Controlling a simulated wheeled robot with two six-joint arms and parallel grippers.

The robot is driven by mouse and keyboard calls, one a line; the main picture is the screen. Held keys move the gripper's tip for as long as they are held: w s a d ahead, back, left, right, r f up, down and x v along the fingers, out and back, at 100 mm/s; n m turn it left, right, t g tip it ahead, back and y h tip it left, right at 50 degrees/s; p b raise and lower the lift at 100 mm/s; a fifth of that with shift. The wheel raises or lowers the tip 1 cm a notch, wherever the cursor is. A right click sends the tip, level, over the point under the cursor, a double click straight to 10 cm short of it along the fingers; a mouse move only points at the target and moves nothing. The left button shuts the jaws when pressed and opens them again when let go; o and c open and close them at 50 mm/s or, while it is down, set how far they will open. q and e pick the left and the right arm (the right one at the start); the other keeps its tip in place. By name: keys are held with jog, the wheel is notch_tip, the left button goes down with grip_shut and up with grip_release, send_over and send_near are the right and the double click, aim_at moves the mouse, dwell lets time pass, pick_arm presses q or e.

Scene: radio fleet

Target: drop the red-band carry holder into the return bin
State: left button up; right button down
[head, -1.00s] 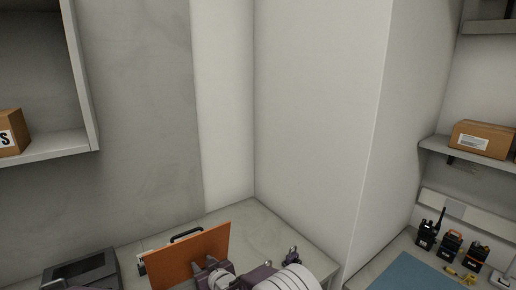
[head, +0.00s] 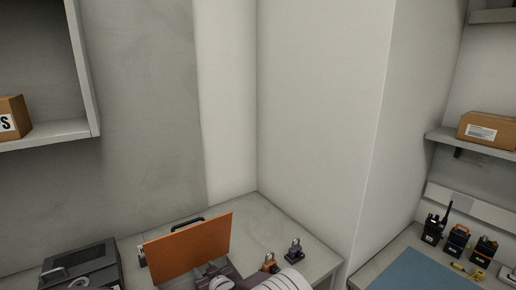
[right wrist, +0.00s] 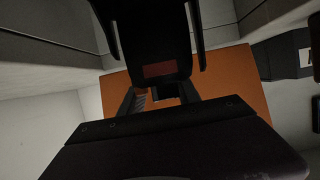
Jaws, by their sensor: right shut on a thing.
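My right gripper (right wrist: 160,98) is shut on the red-band carry holder (right wrist: 160,40), a black piece with a dull red band, seen in the right wrist view. An orange panel (right wrist: 235,92) spreads behind it there. In the head view the orange panel (head: 190,248) stands on the counter, and my right gripper (head: 212,272) shows partly at its lower right. The holder cannot be made out in the head view. I cannot tell for sure which thing is the return bin. My left gripper is not in view.
A dark grey box (head: 80,268) stands left of the panel. Two small clip-like pieces, one orange and dark (head: 270,263), one grey (head: 294,251), stand to its right. A wall corner separates the counters.

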jog(key=c, duration=0.8)
grip_release()
jog(key=b+v, duration=0.1)
jog(key=v, duration=0.8)
jog(key=shift+s, duration=0.1)
